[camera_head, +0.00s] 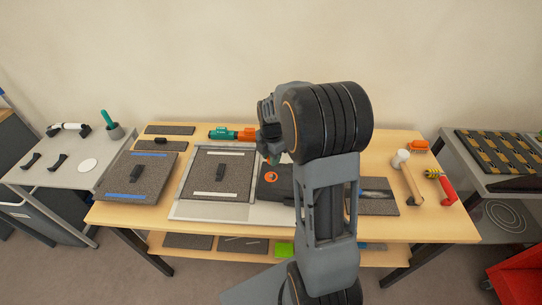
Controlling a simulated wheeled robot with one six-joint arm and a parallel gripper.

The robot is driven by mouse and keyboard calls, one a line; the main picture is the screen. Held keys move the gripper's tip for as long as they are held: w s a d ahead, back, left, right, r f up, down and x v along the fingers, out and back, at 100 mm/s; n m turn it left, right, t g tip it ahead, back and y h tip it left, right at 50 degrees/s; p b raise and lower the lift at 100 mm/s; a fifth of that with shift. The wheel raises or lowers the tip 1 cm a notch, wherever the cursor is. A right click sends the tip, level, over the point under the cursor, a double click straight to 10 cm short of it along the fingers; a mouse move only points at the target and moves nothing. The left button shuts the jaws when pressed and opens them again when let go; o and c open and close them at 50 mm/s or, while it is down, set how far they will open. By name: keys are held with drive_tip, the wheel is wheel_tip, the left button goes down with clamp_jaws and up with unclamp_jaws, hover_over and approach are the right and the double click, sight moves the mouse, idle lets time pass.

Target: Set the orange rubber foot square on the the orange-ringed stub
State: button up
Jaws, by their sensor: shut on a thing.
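A small orange ring with a dark middle (271,177) shows on the dark block just right of the middle rubber tile; it looks like the orange-ringed stub. My gripper (271,157) hangs just above it, pointing down, partly behind my arm. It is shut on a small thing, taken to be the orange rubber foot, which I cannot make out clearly. Whether that thing touches the stub cannot be told from this view.
Rubber tiles (135,186) and (204,178) lie left of the gripper. A green and orange tool (232,134) lies behind. A mallet (408,178) and a red-handled tool (441,187) lie at the right. My arm hides the table's middle right.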

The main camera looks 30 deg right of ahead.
drive_tip(key=b, duration=0.4)
hover_over(271, 177)
drive_tip(key=shift+d+f, duration=0.1)
drive_tip(key=shift+f, duration=2.75)
drive_tip(key=shift+f+b, duration=0.55)
drive_tip(key=shift+f, duration=0.35)
drive_tip(key=o, duration=1)
drive_tip(key=shift+r, duration=0.1)
drive_tip(key=shift+c, duration=0.2)
wheel_tip(271, 177, up, 14)
drive_tip(key=shift+f, duration=0.1)
